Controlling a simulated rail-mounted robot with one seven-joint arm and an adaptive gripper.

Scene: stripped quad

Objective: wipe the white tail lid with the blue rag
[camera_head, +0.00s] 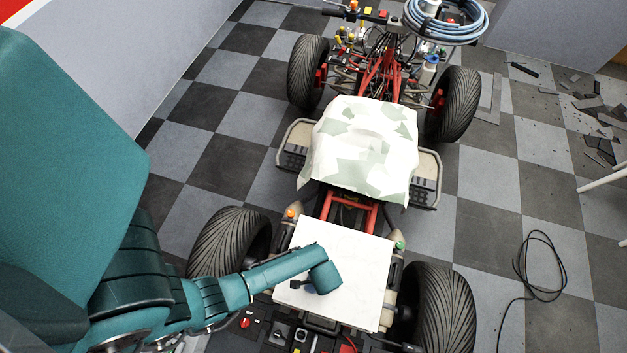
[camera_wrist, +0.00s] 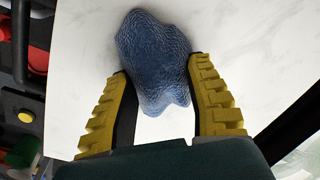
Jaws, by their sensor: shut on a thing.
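The white tail lid (camera_head: 358,262) is a flat panel at the rear of the stripped quad, between the two near tyres. It also fills much of the wrist view (camera_wrist: 255,60) as a pale surface. My gripper (camera_head: 312,288) is over the left-middle part of the lid. In the wrist view my gripper (camera_wrist: 158,80) has its yellow-padded fingers on either side of the blue rag (camera_wrist: 152,55), a bunched, textured cloth, and is shut on it. The rag lies against or just above the lid; I cannot tell which. In the head view the rag is mostly hidden by my wrist.
A camouflage-patterned cover (camera_head: 362,150) lies over the quad's middle. A coiled blue hose (camera_head: 445,25) sits at the front. A red knob and controls (camera_head: 246,322) are below the lid. A black cable (camera_head: 540,268) and dark debris (camera_head: 590,105) lie on the floor at right.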

